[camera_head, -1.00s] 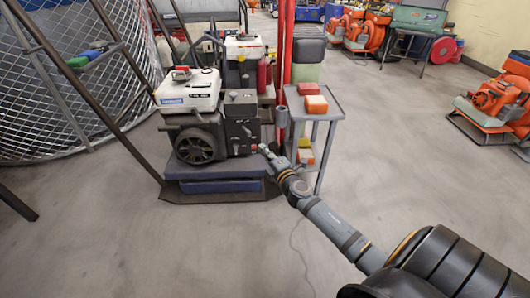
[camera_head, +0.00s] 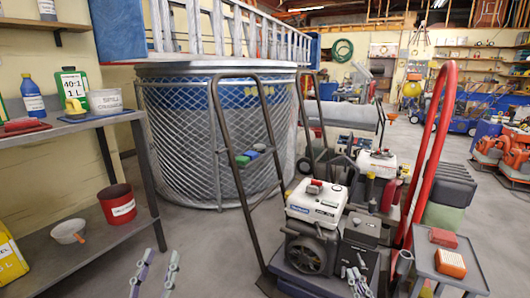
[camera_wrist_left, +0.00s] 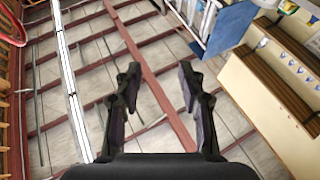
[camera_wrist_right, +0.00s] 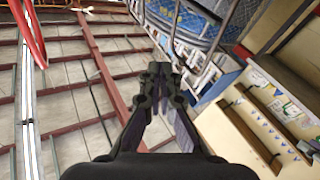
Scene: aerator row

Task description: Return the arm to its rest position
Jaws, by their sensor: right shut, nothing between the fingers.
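My left gripper (camera_head: 155,262) points upward at the bottom edge of the head view, with its two fingers apart. In the left wrist view its fingers (camera_wrist_left: 158,88) are wide apart with nothing between them. My right gripper (camera_head: 358,278) also points upward, at the bottom of the head view in front of the white-topped engine machine (camera_head: 316,200). In the right wrist view its fingertips (camera_wrist_right: 155,72) meet and hold nothing. Both wrist cameras look up at the ceiling. Most of both arms is out of the head view.
A shelf unit (camera_head: 75,124) with bottles stands at the left, a red bucket (camera_head: 118,207) on its lower shelf. A large mesh-covered tank (camera_head: 205,150) is behind. A grey cart (camera_head: 455,275) with an orange-white block (camera_head: 450,263) stands at the right. Floor is open between shelf and machine.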

